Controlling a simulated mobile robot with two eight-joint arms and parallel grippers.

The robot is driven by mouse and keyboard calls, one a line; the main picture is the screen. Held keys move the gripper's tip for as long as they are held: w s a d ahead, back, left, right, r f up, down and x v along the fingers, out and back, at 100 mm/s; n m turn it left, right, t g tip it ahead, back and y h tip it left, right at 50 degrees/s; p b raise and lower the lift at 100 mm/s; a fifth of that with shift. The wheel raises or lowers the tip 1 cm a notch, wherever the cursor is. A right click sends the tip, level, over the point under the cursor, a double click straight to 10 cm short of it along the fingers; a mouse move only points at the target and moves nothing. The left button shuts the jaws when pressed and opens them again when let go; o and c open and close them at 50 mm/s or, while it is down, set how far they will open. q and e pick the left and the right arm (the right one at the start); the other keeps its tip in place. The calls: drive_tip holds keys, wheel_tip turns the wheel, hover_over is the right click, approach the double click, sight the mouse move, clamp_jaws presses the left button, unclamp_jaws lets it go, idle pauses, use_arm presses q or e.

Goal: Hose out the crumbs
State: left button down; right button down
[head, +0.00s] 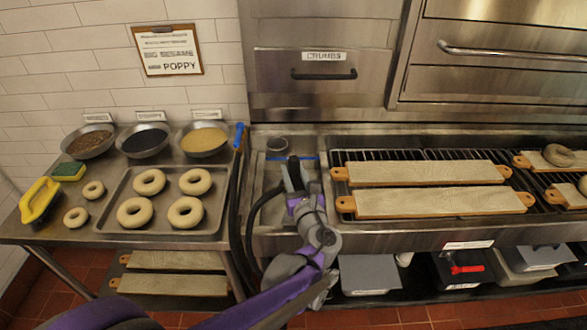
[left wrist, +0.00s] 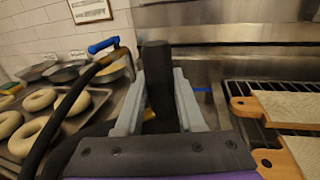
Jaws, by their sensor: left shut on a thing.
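My left gripper (head: 296,172) is over the steel counter left of the grill. In the left wrist view, its two grey fingers (left wrist: 158,100) are shut on a black upright hose piece (left wrist: 156,70). A black hose (head: 262,205) loops down from near the gripper. Another black hose length (head: 236,190) runs up to a blue lever-like end (head: 239,135), also seen in the left wrist view (left wrist: 103,46). A steel drawer with a "CRUMBS" label (head: 324,56) and black handle (head: 323,74) is closed at the back. I cannot make out loose crumbs. My right gripper is out of view.
Two long boards (head: 425,172) lie on the grill (head: 400,155), with bagels on boards (head: 558,155) at far right. A bagel tray (head: 165,228), topping bowls (head: 203,139) and a yellow-handled tool (head: 39,200) are on the left table.

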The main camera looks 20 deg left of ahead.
use_arm(q)
drive_tip(key=shift+v, duration=0.9)
drive_tip(key=d+x, duration=0.1)
drive_tip(key=x, duration=0.8)
drive_tip(key=shift+w+d, duration=0.2)
drive_tip(key=shift+w, duration=0.3)
idle(0.6)
idle(1.3)
